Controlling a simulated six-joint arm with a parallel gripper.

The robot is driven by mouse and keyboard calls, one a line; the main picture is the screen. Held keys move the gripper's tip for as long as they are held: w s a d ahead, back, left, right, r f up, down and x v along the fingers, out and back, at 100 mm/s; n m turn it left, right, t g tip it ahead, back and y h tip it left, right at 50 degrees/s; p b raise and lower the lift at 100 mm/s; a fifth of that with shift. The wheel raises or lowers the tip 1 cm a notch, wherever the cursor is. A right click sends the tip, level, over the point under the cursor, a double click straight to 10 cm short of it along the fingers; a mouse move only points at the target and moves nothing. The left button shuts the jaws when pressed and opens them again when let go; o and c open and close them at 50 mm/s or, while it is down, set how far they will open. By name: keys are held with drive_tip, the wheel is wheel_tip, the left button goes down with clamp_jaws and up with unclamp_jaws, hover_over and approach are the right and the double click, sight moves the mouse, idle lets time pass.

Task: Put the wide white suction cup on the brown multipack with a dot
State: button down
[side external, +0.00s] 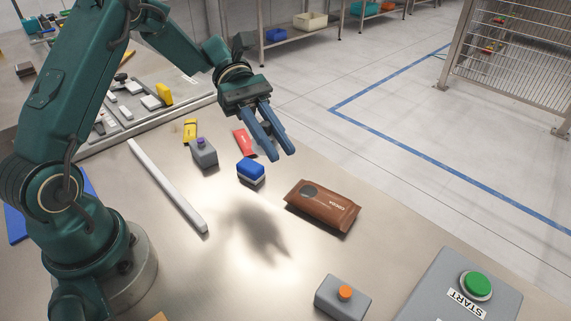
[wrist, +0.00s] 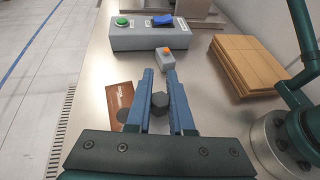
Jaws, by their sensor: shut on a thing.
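The brown multipack (side external: 335,213) lies flat on the steel table, with a dark round dot near its left end. My gripper (side external: 280,153) is above the table, behind and to the left of the pack in the side view. In the wrist view my gripper (wrist: 159,78) is shut on a dark grey angular piece (wrist: 160,101) between its blue fingers. I cannot make out a white cup on that piece; its underside is hidden.
Near my gripper are a blue-and-white block (side external: 251,172), a red packet (side external: 244,143), a yellow packet (side external: 190,130) and a grey box with a purple knob (side external: 204,154). A white bar (side external: 168,186) lies left. An orange-button box (side external: 342,299) and START box (side external: 465,275) stand in front.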

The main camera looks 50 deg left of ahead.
drive_tip(key=w+a+r+n+t, duration=0.1)
drive_tip(key=w+a+n+t, duration=0.15)
drive_tip(key=w, duration=0.25)
hover_over(335, 207)
wheel_tip(335, 207, down, 7)
drive_tip(key=shift+a+r, duration=0.1)
drive_tip(key=shift+r, duration=0.05)
drive_tip(key=shift+f, duration=2.05)
drive_tip(key=shift+f, duration=0.15)
drive_tip(key=c, duration=0.8)
unclamp_jaws()
